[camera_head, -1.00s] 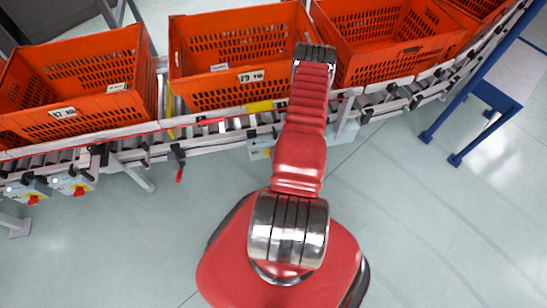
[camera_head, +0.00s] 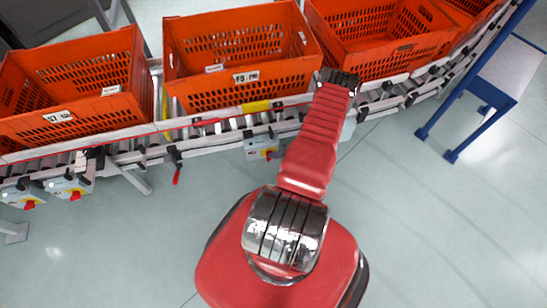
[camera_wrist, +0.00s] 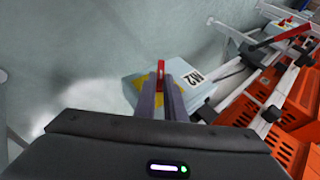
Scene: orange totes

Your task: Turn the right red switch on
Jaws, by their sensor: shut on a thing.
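In the wrist view a red switch (camera_wrist: 161,68) on a pale blue box (camera_wrist: 136,87) with a yellow patch stands between the tips of my gripper (camera_wrist: 160,86). The two grey fingers are shut on it. In the head view my red arm hides my gripper. Part of a pale box (camera_head: 348,127) shows just right of the arm, its switch hidden. Another box (camera_head: 262,147) with a red and yellow switch (camera_head: 269,154) is left of the arm.
Orange totes (camera_head: 240,92) stand on a roller conveyor (camera_head: 210,128). Two more switch boxes (camera_head: 70,186) hang at the far left. A red lever (camera_head: 177,174) hangs below the rail. A blue stand (camera_head: 470,110) is at the right. The near floor is clear.

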